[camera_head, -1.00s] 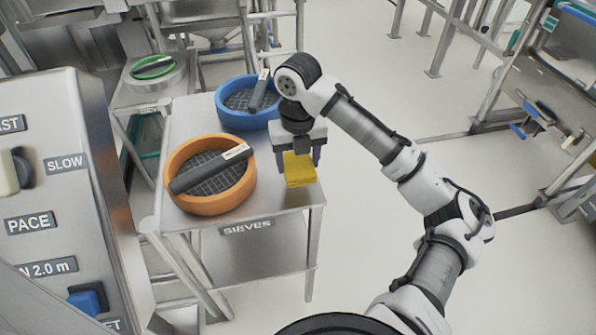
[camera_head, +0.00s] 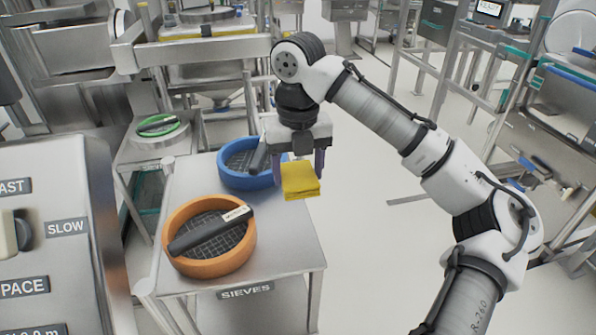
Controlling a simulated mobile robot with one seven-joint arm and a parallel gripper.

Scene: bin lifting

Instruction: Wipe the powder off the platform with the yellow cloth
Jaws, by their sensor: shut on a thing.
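My gripper (camera_head: 299,170) points down with one finger on each side of the folded yellow cloth (camera_head: 300,183) and is shut on it. The cloth appears held above the right part of the metal sieve table (camera_head: 285,240), apart from its top. I cannot make out any powder. I cannot tell for sure which surface is the platform; a raised metal stand with a yellow edge (camera_head: 215,33) shows at the back.
An orange-rimmed sieve (camera_head: 180,258) and a blue-rimmed sieve (camera_head: 235,180), each with a dark-handled tool in it, stand left of my gripper. A control panel (camera_head: 50,200) fills the left. Open floor (camera_head: 375,260) lies right of the table.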

